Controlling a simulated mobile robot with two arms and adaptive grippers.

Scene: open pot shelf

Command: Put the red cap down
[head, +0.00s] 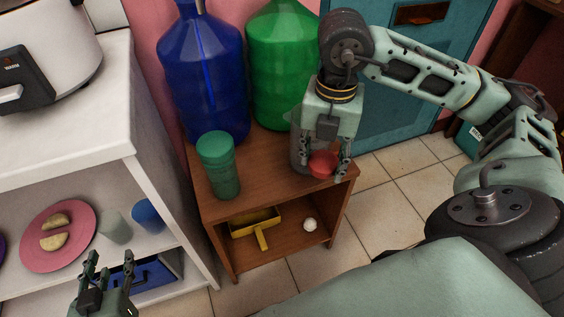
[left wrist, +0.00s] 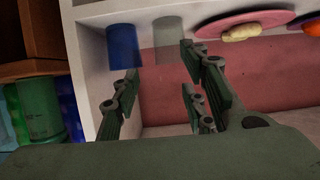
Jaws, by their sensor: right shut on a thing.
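The red cap (head: 322,164) is between the fingers of my right gripper (head: 323,168), over the right front part of the small wooden shelf's top (head: 262,178). I cannot tell whether the cap touches the wood or hangs just above it. A clear grey container (head: 298,152) stands close behind the gripper, partly hidden by it. My left gripper (head: 103,272) is open and empty in front of the white shelf. In the left wrist view its fingers (left wrist: 165,105) are apart with nothing between them.
A green lidded jar (head: 219,168) stands at the wooden top's left. Blue (head: 202,75) and green (head: 284,65) bottles stand behind. A yellow pan (head: 254,224) and white ball (head: 309,224) lie below. The white shelf (head: 70,145) holds a pink plate (head: 58,236) and cups. The wooden top's middle is clear.

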